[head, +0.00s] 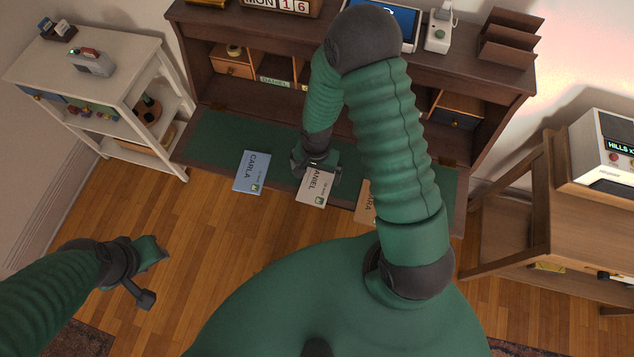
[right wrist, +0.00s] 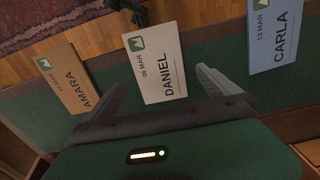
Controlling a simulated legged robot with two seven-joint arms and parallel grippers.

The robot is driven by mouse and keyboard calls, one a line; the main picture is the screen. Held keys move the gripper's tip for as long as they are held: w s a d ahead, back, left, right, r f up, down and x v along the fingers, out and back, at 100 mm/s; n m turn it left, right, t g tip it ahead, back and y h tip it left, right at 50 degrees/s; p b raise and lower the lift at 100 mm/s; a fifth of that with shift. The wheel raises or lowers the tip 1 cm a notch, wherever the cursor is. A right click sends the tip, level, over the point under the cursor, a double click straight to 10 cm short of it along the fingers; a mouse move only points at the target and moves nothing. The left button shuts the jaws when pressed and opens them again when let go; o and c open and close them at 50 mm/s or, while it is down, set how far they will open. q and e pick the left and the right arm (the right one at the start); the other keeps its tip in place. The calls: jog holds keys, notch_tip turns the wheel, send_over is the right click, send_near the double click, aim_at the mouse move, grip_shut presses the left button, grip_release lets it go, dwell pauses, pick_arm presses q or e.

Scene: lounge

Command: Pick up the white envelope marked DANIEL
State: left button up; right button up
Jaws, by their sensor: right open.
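The white envelope marked DANIEL (head: 314,190) lies on the green desk surface at its front edge, in the middle of the head view. Its upper part is hidden by my right gripper (head: 318,168). In the right wrist view the DANIEL envelope (right wrist: 156,67) lies ahead of and partly between the fingers of my right gripper (right wrist: 158,95), which is open and empty. I cannot tell the height of the fingers above it. My left gripper (head: 148,272) hangs over the floor at the left, away from the desk; its finger opening is unclear.
A blue CARLA envelope (head: 252,172) lies left of DANIEL and a brown AMARA envelope (head: 365,203) right of it, partly behind my arm. The AMARA envelope also shows in the right wrist view (right wrist: 66,82). A white shelf cart (head: 90,57) stands left; a wooden stand (head: 555,205) stands right.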

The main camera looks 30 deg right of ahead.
aim_at(317, 182)
notch_tip(317, 182, down, 4)
jog(key=shift+f, duration=0.1)
jog(key=shift+d, duration=0.1)
jog(key=c, duration=1.4)
jog(key=shift+r, duration=0.2)
